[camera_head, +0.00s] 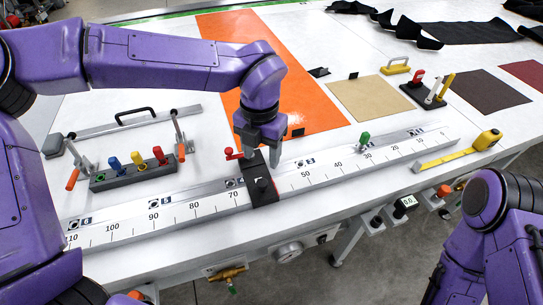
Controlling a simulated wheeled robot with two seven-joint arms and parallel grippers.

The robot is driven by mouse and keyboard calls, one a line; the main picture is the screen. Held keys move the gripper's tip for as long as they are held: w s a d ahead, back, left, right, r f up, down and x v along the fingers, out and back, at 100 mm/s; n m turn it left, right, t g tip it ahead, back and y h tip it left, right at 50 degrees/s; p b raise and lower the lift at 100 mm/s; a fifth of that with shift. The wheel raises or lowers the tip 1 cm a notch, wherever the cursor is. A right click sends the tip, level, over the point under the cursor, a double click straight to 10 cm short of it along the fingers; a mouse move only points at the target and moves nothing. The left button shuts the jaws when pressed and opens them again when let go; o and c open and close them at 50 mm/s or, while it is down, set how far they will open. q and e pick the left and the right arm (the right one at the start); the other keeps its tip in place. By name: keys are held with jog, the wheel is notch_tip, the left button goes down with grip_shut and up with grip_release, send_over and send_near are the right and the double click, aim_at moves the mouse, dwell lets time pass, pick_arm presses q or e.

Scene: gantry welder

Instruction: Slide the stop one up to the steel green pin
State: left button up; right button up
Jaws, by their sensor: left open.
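The stop (263,189) is a black block sitting across the white scale rail, between the 70 and 50 marks. A red lever (232,154) shows at its back left. The green pin (364,139) stands upright at the rail's back edge, right of the stop, near the 30 mark. My left gripper (260,158) points down at the back part of the stop, its fingers open on either side of it; whether they touch it cannot be told. The gripper hides part of the stop's back. My right arm shows at the lower right, but its gripper is out of view.
The scale rail (320,172) is clear between stop and green pin. A rack of coloured pins (133,176) and a handled bar (140,122) lie at left. A yellow tape measure (486,140) lies at right. An orange sheet (300,92) lies behind the rail.

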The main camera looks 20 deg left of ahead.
aim_at(262, 183)
pick_arm(q)
jog(key=shift+w+f, duration=0.1)
jog(key=shift+w, duration=0.05)
jog(key=f, duration=0.2)
jog(key=s+f+p, duration=0.1)
jog(key=f, duration=0.1)
jog(key=s+f, duration=0.1)
jog(key=f, duration=0.1)
jog(key=shift+s+d, duration=0.1)
jog(key=shift+s, duration=0.15)
jog(key=f, duration=0.1)
jog(key=w+f, duration=0.1)
jog(key=f, duration=0.1)
jog(key=shift+w+f+p, duration=0.35)
jog(key=shift+f+p, duration=0.05)
jog(key=shift+s+r, duration=0.15)
jog(key=shift+s, duration=0.25)
jog(key=shift+w, duration=0.1)
grip_shut()
pick_arm(e)
jog(key=shift+s+r, duration=0.2)
jog(key=shift+r, duration=0.3)
jog(key=shift+s+r, duration=0.2)
jog(key=shift+r, duration=0.3)
